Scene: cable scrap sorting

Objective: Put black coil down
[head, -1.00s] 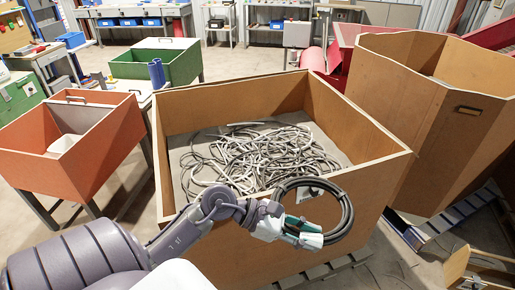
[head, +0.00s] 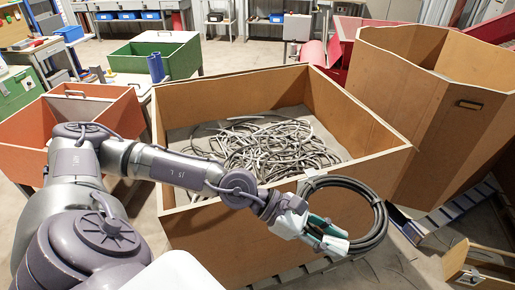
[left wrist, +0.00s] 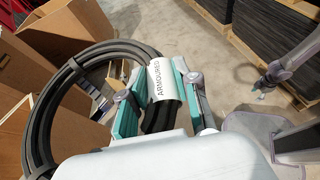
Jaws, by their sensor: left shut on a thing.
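The black coil (head: 376,213) is a ring of thick dark cable. In the head view it hangs at the near right side of the large cardboard bin, in front of its wall. My left gripper (head: 328,236) is shut on the coil's lower left part. The left wrist view also shows the coil (left wrist: 40,125), with a white label (left wrist: 165,82) reading "ARMOURED" between the green-padded fingers of the gripper (left wrist: 155,105). My right gripper is not seen in the head view.
The open cardboard bin (head: 385,160) holds a pile of grey cable scrap (head: 265,146). A taller cardboard bin (head: 425,130) stands to the right. An orange bin (head: 100,110) and a green bin (head: 183,62) stand to the left. A small wooden box (head: 480,262) lies at lower right.

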